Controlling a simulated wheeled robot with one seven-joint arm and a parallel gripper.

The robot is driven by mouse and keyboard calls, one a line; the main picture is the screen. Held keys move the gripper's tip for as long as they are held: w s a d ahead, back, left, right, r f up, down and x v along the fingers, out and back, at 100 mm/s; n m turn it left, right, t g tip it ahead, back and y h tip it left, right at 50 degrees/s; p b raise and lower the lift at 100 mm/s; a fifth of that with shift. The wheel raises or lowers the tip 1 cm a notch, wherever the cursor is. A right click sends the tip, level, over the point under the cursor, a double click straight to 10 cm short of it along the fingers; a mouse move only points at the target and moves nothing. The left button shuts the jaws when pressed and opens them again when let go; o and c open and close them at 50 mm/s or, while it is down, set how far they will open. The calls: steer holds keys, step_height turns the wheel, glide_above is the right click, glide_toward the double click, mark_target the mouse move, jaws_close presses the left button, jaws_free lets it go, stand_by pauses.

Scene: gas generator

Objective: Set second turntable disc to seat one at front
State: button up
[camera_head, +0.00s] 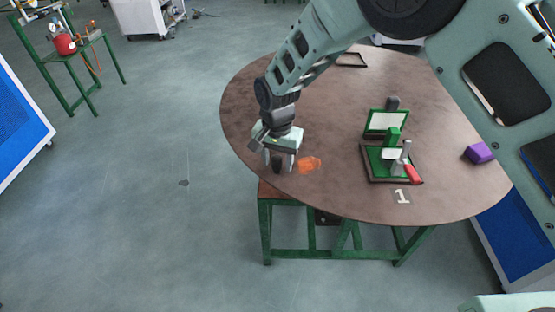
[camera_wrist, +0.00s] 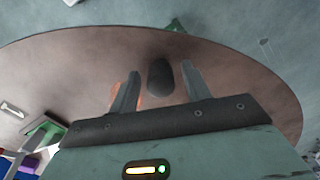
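The round brown turntable disc (camera_head: 330,190) lies flat on a green-framed stand. A white "1" (camera_head: 402,197) is marked near its front edge, right of centre. My gripper (camera_head: 279,163) is over the disc's left front edge, pointing down. In the wrist view its two fingers (camera_wrist: 159,78) are apart, with a dark upright knob (camera_wrist: 160,80) between them. Narrow gaps show on both sides of the knob. Whether the fingertips reach below the knob's top I cannot tell.
An orange piece (camera_head: 309,165) lies just right of my gripper. A green fixture (camera_head: 384,158) with a red-handled clamp (camera_head: 411,173) stands behind the "1". A purple block (camera_head: 479,153) sits at the disc's right. A dark frame (camera_head: 351,60) lies at the back.

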step_height(320, 180, up, 18)
steer(key=b, duration=0.4)
steer(key=shift+f+b, duration=0.25)
steer(key=shift+b, duration=0.05)
steer(key=s+d+f+n, duration=0.2)
steer(key=s+d+n, duration=0.3)
steer(key=s, duration=0.9)
steer(key=s+d+f+n, duration=0.1)
steer(key=s+d+n, duration=0.5)
steer(key=s+d, duration=0.5)
steer(key=s, duration=0.4)
steer(key=shift+f+y+b, duration=0.3)
steer(key=shift+f+b, duration=0.05)
steer(key=shift+b, duration=0.05)
steer(key=shift+w, duration=0.1)
